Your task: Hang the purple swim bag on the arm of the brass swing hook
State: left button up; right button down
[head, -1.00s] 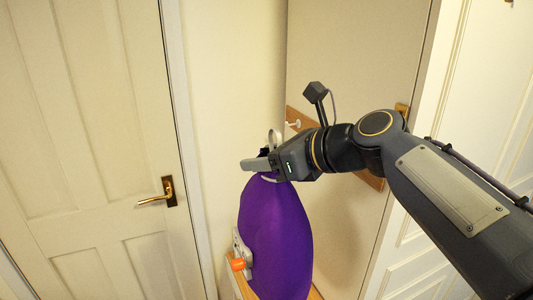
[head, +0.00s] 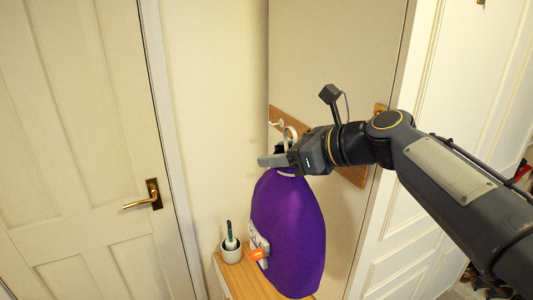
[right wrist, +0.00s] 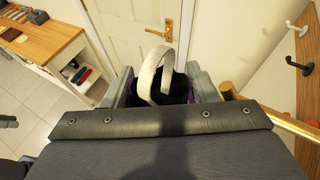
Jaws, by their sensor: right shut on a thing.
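The purple swim bag (head: 288,235) hangs upright below my right gripper (head: 273,160), which is shut on its top. Its white loop handle stands up above the jaws and shows in the right wrist view (right wrist: 151,75). In that view, the right gripper (right wrist: 163,88) has purple and black cloth between its fingers. A brass rod with a rounded end, apparently the swing hook's arm (right wrist: 278,122), lies just right of the fingers, apart from the loop. Part of my left gripper seems to show (right wrist: 8,122).
A wooden rail (head: 352,176) with a white peg (head: 277,123) is behind the gripper; a black hook (right wrist: 300,66) also shows. Below, a wooden top (head: 236,278) holds a white cup with a brush (head: 231,248). A panelled door (head: 80,150) is left.

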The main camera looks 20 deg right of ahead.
jog(key=shift+d, duration=0.8)
jog(key=shift+w+d+p, duration=0.1)
jog(key=shift+d+p, duration=0.1)
jog(key=shift+p, duration=0.1)
jog(key=shift+d, duration=1)
jog(key=shift+d+p, duration=0.4)
jog(key=shift+d+f, duration=0.65)
jog(key=shift+f, duration=0.15)
